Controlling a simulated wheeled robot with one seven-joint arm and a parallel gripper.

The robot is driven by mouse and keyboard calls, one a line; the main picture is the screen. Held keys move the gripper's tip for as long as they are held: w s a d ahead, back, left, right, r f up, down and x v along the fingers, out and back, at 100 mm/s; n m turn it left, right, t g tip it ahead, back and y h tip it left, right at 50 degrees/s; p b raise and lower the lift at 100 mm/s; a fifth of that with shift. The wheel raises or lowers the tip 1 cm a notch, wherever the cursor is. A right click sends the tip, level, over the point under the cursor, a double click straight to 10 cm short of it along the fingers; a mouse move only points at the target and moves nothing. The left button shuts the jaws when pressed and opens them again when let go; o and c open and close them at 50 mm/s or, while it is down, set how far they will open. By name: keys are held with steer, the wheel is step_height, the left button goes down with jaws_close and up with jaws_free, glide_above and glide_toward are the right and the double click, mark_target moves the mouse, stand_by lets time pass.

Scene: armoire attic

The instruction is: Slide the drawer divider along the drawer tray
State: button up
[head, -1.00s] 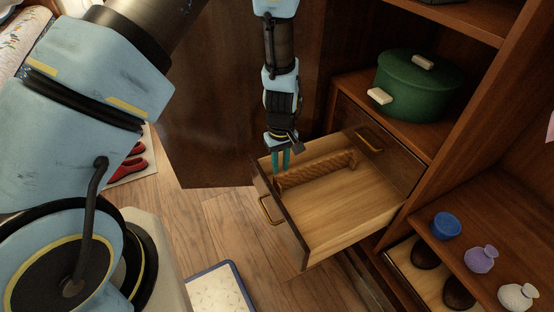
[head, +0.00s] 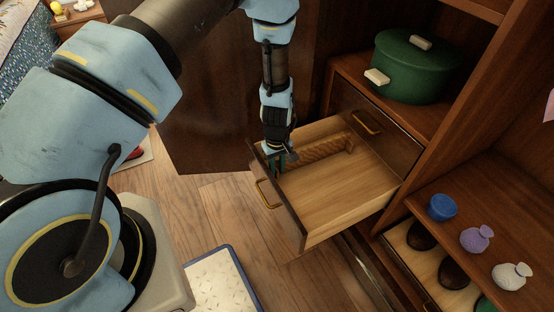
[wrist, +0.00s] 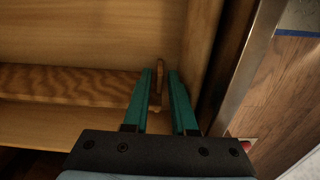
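The drawer divider (head: 318,154) is a wavy-grained wooden strip with small end plates, lying in the open drawer tray (head: 345,195) along its far left side. It also shows in the wrist view (wrist: 70,84). My gripper (head: 277,166) points down inside the drawer at the divider's end by the drawer front. In the wrist view, its two teal fingers (wrist: 161,75) are apart, with the divider's end plate (wrist: 157,85) between them. The left finger is close to the plate; a gap shows before the right finger. Contact cannot be told.
The drawer front with a brass handle (head: 267,193) is just beside my fingers. A green pot (head: 410,68) stands on the cabinet above. A blue cup (head: 442,207) and two pouches (head: 476,238) sit on a shelf at right. The tray's middle is clear.

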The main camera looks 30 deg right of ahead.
steer(key=shift+f, duration=0.7)
steer(key=shift+c, duration=0.2)
jaws_close()
stand_by(0.9)
